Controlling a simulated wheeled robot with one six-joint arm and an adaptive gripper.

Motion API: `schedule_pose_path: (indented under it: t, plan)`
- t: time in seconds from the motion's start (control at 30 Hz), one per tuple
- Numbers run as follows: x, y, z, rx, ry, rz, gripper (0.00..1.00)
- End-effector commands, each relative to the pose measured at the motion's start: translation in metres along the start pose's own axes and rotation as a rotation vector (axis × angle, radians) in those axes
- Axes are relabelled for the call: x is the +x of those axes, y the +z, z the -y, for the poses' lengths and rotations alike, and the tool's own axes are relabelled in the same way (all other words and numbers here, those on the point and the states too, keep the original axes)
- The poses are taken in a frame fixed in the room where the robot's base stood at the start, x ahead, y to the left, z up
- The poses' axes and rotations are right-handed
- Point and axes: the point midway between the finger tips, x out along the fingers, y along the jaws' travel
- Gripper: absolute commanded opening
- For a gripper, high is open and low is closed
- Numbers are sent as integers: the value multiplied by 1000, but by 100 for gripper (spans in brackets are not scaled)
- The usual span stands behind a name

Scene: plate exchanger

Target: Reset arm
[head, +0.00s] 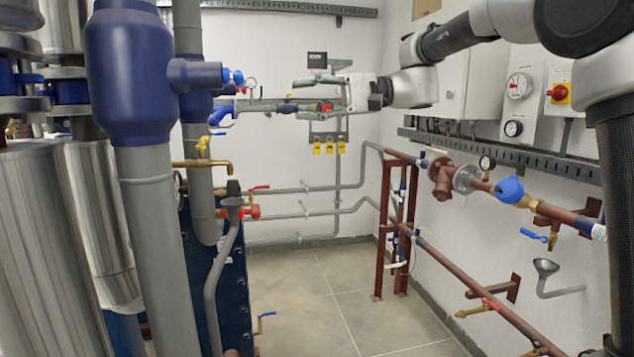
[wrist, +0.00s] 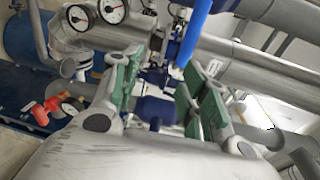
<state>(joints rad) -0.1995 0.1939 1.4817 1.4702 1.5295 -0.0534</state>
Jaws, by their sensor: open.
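My arm reaches in from the upper right of the head view, held roughly level at pipe height. My gripper (head: 306,98) points left, in front of the back wall in that view. In the wrist view my gripper (wrist: 162,75) shows two green-padded fingers standing apart, with nothing held between them. Beyond and between the fingers is a dark blue pipe fitting (wrist: 155,110). A bright blue lever handle (wrist: 196,32) rises behind the fingers. I cannot tell how far the fitting is from the fingertips.
Large blue-and-grey pipes (head: 150,60) stand on the left. Red-brown piping (head: 470,270) with valves runs along the right wall, below white control boxes (head: 480,85). The tiled floor (head: 340,300) between is clear.

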Motion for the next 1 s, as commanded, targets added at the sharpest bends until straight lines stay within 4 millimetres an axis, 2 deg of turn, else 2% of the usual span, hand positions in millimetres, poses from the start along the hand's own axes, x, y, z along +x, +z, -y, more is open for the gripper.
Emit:
schedule_pose_path:
  t: [0.03,0.07,0.1,0.17,0.2,0.27,0.3,0.37,0.5,0.6,0.7,0.83,1.0]
  plan:
    - [-4,-4,-28,35,64,-24,44]
    - [-7,-5,-48,56,113,-39,44]
    - [-15,-2,-77,82,194,-62,44]
    - [-34,11,-120,108,337,-103,44]
    - [-52,24,-146,117,437,-131,44]
    - [-83,46,-180,118,582,-170,44]
    - [-105,63,-200,110,676,-193,44]
    - [-140,91,-225,89,815,-223,44]
    - [-224,162,-270,6,1124,-284,44]
    - [-272,213,-290,-67,1308,-316,44]
    - [-301,253,-302,-121,1425,-342,44]
    - [-313,285,-306,-150,1468,-392,44]
    - [-317,292,-294,-179,1466,-461,44]
